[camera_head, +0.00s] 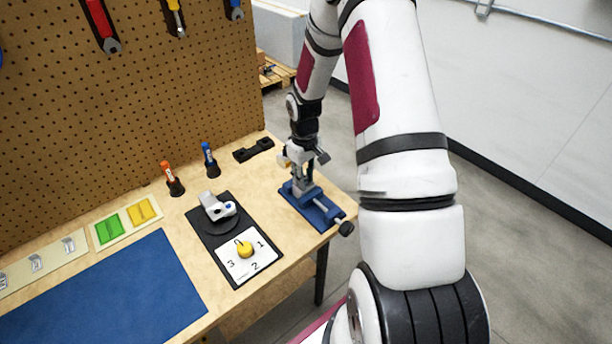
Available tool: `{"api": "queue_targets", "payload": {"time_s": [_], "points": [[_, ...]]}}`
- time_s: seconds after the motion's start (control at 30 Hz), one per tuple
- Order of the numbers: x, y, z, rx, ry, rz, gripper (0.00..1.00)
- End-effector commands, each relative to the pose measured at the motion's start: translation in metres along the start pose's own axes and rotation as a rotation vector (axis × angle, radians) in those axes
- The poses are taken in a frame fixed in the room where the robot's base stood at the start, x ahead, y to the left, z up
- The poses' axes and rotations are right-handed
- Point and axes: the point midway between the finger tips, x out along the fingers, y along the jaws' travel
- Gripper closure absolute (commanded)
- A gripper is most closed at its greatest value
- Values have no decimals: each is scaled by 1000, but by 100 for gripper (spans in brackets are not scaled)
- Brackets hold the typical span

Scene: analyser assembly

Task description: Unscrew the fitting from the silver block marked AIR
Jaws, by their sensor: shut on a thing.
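My gripper (305,168) points down over the blue vise (325,214) at the right end of the bench. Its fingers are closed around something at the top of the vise. A small grey-silver block (303,190) shows between the vise jaws, just below the fingertips. I cannot read an AIR mark on it at this size. The fitting is hidden by the fingers, so I cannot tell whether it is still seated in the block.
A black plate (196,222) left of the vise carries a silver clamp-like part (216,206) and a yellow knob (245,249) on a numbered dial. Orange (168,173) and blue (207,154) markers stand behind. A black bracket (254,150) lies near the pegboard (150,90). A blue mat (110,295) is bare.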

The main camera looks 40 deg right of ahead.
Motion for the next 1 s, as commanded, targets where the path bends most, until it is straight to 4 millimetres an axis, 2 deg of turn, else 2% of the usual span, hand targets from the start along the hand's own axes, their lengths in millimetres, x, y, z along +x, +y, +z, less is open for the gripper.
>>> {"api": "queue_targets", "payload": {"time_s": [0.1,0.37,0.6,0.7,1.0], "points": [[-1,-1,-2,-66,5,0,100],[0,-1,-3,-77,5,-1,100],[-2,-2,-2,-350,6,-2,100],[-2,-2,-3,-411,6,0,100],[-1,-2,-3,-438,6,0,100]]}}
